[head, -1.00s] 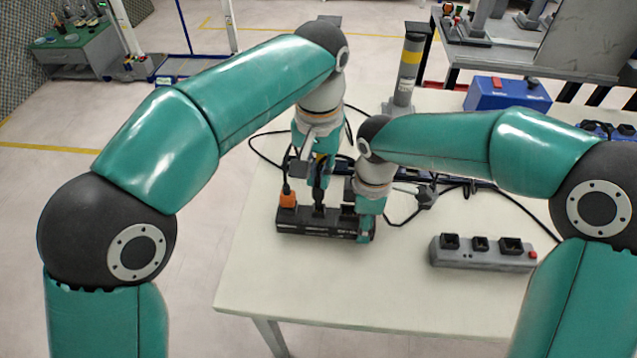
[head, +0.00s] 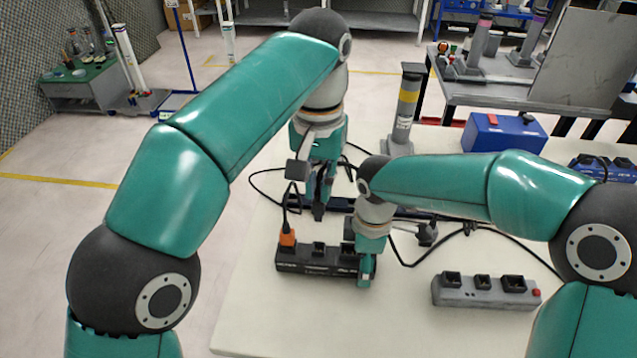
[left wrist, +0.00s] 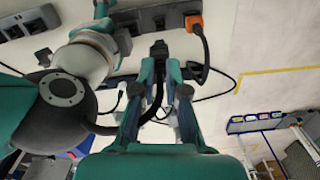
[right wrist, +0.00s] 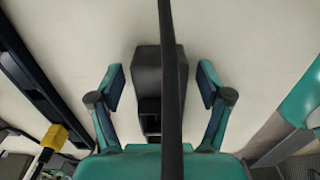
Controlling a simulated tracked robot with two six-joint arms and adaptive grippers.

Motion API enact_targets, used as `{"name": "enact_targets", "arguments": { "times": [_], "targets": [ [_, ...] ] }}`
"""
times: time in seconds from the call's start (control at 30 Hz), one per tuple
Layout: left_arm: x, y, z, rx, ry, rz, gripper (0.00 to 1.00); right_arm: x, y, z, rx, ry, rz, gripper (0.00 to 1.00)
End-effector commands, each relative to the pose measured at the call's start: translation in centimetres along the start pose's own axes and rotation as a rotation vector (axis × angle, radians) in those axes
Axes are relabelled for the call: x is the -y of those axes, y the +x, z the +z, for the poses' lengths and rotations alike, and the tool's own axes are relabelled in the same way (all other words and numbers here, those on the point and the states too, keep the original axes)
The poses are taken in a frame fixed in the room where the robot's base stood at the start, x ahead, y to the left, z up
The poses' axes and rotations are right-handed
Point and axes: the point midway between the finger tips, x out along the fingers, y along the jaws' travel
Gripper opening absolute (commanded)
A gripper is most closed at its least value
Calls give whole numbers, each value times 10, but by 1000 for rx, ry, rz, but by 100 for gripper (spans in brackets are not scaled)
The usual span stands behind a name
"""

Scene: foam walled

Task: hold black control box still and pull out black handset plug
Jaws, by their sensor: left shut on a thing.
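The black control box (head: 318,268) lies on the pale table, with an orange plug (head: 287,238) in its left end. My left gripper (head: 320,190) is shut on the black handset plug (head: 318,211) and holds it above the box, apart from the sockets. The plug also shows between the fingertips in the left wrist view (left wrist: 158,48). My right gripper (head: 366,270) is down at the box's right end. In the right wrist view its fingers (right wrist: 160,75) stand either side of the box (right wrist: 151,62), with a visible gap on each side. A dark strip crosses that view and hides part of the box.
A grey socket box (head: 485,291) with a red button lies to the right. Black cables (head: 405,255) run across the table behind the boxes. A grey post (head: 405,105) with a yellow band and a blue case (head: 503,132) stand farther back. The front of the table is clear.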

Motion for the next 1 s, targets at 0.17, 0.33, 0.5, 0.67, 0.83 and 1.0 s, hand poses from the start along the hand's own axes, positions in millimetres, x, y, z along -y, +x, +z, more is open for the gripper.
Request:
{"name": "enact_targets", "arguments": {
  "times": [0.17, 0.33, 0.5, 0.67, 0.83, 1.0],
  "targets": [
    [0, 0, 0, 0, 0, 0, 0, 0, 0, 0, 0, 0, 0, 81],
    [0, 0, 0, 0, 0, 0, 0, 0, -2, 0, 0, 0, 1, 81],
    [0, 0, 0, 0, 0, 0, 0, -1, -19, -1, -2, 1, 3, 81],
    [0, 0, 0, 0, 0, 0, 0, -2, -49, -1, -2, 0, 5, 81],
    [0, 0, 0, 0, 0, 0, 0, -1, -83, -1, -2, 0, 4, 81],
    [0, 0, 0, 0, 0, 0, 0, -1, -108, -1, -2, 0, 3, 81]
  ]
}}
